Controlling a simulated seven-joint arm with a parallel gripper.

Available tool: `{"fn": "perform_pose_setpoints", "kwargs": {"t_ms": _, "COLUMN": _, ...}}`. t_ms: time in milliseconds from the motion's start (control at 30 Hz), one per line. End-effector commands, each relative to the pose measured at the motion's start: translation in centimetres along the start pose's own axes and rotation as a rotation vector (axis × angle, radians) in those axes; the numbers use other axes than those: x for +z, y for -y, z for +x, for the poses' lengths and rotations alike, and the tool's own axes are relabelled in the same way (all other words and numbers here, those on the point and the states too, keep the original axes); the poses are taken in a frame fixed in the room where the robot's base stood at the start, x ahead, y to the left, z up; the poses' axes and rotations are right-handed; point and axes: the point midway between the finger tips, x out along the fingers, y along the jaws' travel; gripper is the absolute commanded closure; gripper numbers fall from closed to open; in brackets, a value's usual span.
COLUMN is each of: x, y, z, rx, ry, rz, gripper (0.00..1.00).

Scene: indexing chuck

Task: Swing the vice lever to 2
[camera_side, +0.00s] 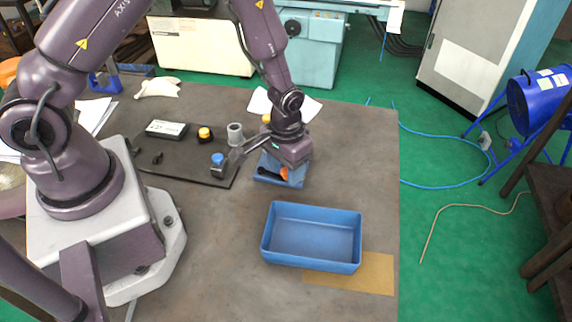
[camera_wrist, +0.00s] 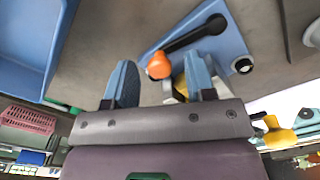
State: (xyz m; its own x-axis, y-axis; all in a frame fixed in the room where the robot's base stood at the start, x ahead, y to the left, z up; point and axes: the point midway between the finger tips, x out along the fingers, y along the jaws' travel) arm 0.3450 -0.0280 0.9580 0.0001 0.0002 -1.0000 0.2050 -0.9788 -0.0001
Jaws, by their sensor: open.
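The vice is a blue base (camera_side: 262,179) under my gripper in the side view. Its blue plate also shows in the wrist view (camera_wrist: 225,50). A black lever (camera_wrist: 195,34) with an orange knob (camera_wrist: 159,66) lies across it; the knob also shows in the side view (camera_side: 284,174). In the wrist view the knob end points lower left and the pivot is upper right. My gripper (camera_wrist: 160,62) is open, with the knob appearing between its two blue fingertips; I cannot tell whether they touch it. Number marks are not readable, and part of the vice is hidden by my gripper.
An empty blue bin (camera_side: 312,261) stands in front of the vice, over a tan mat (camera_side: 365,280). To the left is a dark board (camera_side: 185,168) with a blue button (camera_side: 218,159), a yellow button (camera_side: 205,133) and a grey cup (camera_side: 235,134). The table's right side is clear.

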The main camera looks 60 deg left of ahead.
Motion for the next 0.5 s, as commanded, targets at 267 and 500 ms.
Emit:
{"fn": "perform_pose_setpoints", "kwargs": {"t_ms": 267, "x": -0.01, "y": 0.0, "z": -0.04, "rx": 0.0, "ry": 0.0, "rz": 0.0, "gripper": 0.8}}
{"fn": "perform_pose_setpoints", "kwargs": {"t_ms": 500, "x": -0.09, "y": 0.04, "z": -0.06, "rx": 0.0, "ry": 0.0, "rz": -0.011, "gripper": 1.0}}
